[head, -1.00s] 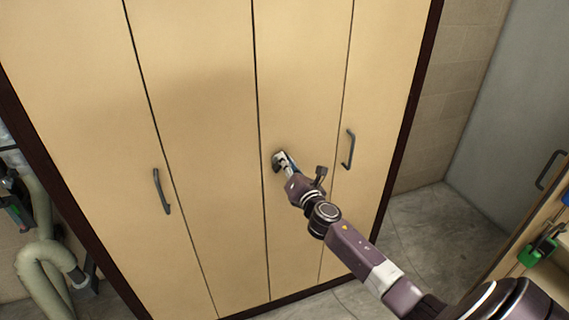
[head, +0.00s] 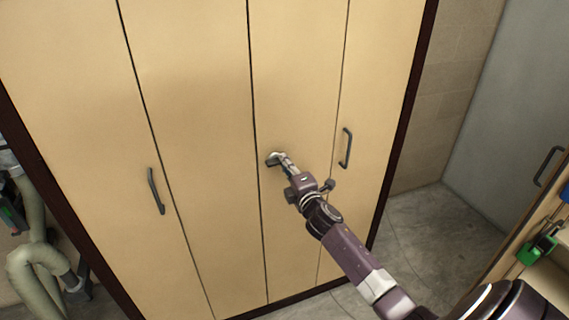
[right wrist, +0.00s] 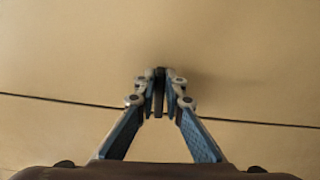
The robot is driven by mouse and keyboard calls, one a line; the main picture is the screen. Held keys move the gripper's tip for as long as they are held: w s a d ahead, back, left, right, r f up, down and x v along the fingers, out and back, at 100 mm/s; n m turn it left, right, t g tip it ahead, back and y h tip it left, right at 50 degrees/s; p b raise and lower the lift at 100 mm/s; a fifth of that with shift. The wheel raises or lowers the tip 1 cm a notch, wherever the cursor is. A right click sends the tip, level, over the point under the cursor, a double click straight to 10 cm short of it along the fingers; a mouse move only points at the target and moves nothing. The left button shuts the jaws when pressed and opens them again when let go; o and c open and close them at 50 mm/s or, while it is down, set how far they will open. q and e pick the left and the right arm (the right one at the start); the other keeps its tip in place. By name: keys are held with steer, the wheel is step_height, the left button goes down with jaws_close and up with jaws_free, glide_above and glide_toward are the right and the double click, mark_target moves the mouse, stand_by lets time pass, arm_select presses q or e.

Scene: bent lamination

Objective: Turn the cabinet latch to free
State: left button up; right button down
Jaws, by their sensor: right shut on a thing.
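The tan wooden cabinet (head: 205,120) has tall door panels. Its small dark latch (head: 271,163) is on the panel just right of the middle seam, mostly covered by my gripper. My right gripper (head: 279,158) is at the latch, its fingers closed around it. In the right wrist view the two blue-and-grey fingers (right wrist: 160,95) close on the dark latch (right wrist: 159,75), which stands out from the tan panel. The latch's exact angle is hard to tell. My left gripper is not in view.
Dark bar handles show on the left door (head: 156,190) and the right door (head: 345,148). A pale hose (head: 40,255) is at the lower left. A shelf with a green item (head: 537,250) is at the lower right. Grey floor (head: 440,230) lies right of the cabinet.

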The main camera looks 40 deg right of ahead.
steer(key=shift+f+m, duration=0.25)
steer(key=shift+m, duration=0.35)
steer(key=c, duration=2)
jaws_free()
steer(key=shift+r, duration=0.1)
steer(key=v, duration=1.2)
